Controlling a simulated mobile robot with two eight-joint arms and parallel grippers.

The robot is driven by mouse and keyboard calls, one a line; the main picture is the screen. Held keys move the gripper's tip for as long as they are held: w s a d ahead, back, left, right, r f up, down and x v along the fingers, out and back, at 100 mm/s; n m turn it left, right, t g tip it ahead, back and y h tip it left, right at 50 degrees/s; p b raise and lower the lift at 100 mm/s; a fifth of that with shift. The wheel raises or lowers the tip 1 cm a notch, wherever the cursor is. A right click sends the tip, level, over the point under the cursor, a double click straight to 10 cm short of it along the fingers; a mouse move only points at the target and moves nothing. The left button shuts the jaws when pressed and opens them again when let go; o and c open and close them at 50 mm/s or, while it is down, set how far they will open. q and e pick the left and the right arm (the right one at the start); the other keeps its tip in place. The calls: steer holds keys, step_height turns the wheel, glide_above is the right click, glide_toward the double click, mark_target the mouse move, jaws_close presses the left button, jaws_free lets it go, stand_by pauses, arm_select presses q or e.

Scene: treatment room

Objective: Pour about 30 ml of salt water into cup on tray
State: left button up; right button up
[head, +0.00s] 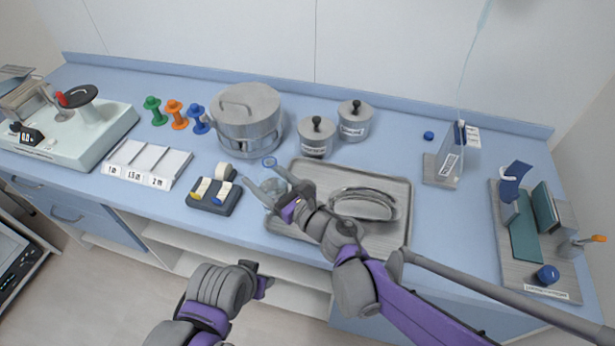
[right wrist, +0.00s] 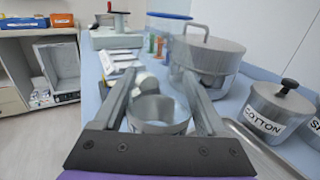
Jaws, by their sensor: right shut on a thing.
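My right gripper (head: 259,173) is at the left end of the metal tray (head: 403,238) and is shut on a clear vessel with a blue rim (head: 269,162). In the right wrist view this vessel (right wrist: 168,38) shows between and beyond the fingers (right wrist: 160,80). I cannot make out its water level. A grey, partly see-through cup (right wrist: 158,112) shows below the fingers in the right wrist view. In the head view the cup is mostly hidden by the gripper. My left gripper (head: 260,279) is low in front of the counter; its jaws are unclear.
A kidney dish (head: 365,204) lies on the tray. A large steel pot (head: 248,118) and two lidded jars (head: 317,137) (head: 355,120) stand behind. A dark block with rolls (head: 214,196) is left of the tray. A blue cap (head: 429,135) lies on clear counter behind right.

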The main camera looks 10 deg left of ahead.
steer(key=shift+s, duration=0.1)
steer(key=shift+m, duration=0.3)
